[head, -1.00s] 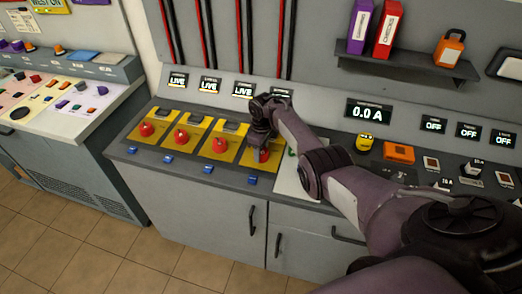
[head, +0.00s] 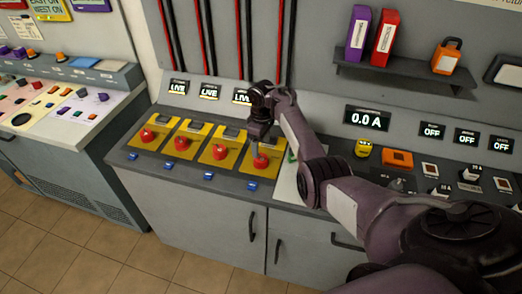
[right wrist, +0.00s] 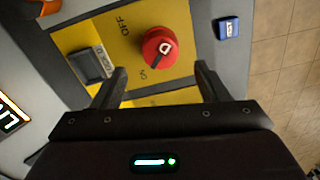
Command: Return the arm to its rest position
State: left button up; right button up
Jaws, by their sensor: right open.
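My right gripper (head: 257,138) is open and empty, raised above the rightmost yellow switch panel (head: 246,165). In the right wrist view its two fingers (right wrist: 162,80) stand apart, with nothing between them. The red rotary knob (right wrist: 160,47) of that panel lies just beyond the fingertips, apart from them. The same knob (head: 261,160) shows in the head view under the gripper. My right arm (head: 315,165) reaches in from the lower right across the bench. My left gripper is not in view.
Other red knobs (head: 220,153) on yellow panels line the bench to the left, with blue reset buttons (head: 252,185) along its front. A shelf (head: 405,80) with purple and red binders and an orange padlock (head: 447,57) hangs above. A second console (head: 70,110) stands at left.

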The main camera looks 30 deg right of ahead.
jog(key=shift+r, duration=0.5)
